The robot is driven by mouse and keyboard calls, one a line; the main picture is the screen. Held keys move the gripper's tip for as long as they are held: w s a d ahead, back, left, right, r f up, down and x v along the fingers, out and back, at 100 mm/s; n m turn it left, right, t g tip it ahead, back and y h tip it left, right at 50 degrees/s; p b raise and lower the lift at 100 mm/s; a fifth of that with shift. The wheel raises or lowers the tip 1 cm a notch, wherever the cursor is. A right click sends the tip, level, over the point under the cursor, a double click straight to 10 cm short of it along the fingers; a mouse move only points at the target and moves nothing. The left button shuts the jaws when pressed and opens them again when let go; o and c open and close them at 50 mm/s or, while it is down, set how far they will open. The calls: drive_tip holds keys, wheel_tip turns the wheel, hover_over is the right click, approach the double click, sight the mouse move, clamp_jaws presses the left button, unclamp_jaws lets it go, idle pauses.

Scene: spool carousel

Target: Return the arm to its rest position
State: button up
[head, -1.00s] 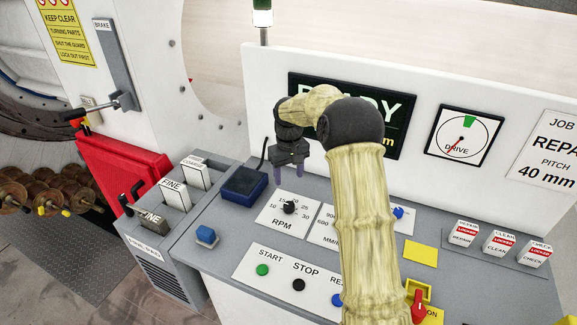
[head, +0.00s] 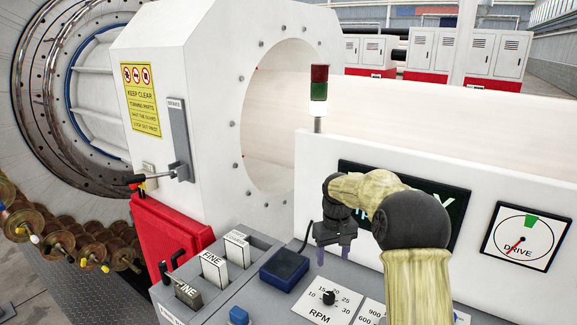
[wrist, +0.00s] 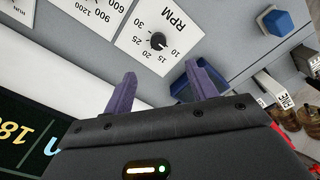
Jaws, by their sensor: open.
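My arm, with pale yellow ribbed links and dark joints, reaches up over the control console in the head view and bends to the left. My gripper (head: 332,257) hangs pointing down above the console, in front of the display panel (head: 457,205). In the wrist view my gripper (wrist: 158,88) shows two purple fingers spread apart with nothing between them. The RPM knob (wrist: 158,41) lies on the panel beyond the fingertips, apart from them. My arm hides part of the display.
A dark blue box (head: 284,270) with a cable sits left of the gripper. Levers marked FINE (head: 214,268) stand further left. The brake lever (head: 150,178) is on the white housing. A signal tower (head: 319,88) and the drive dial (head: 518,237) stand behind and right.

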drive_tip(key=s+f+m+t, duration=0.2)
drive_tip(key=s+m, duration=0.1)
drive_tip(key=s, duration=2.5)
drive_tip(key=shift+s+d+f, duration=0.15)
drive_tip(key=shift+d+f, duration=0.05)
drive_tip(key=shift+f, duration=0.05)
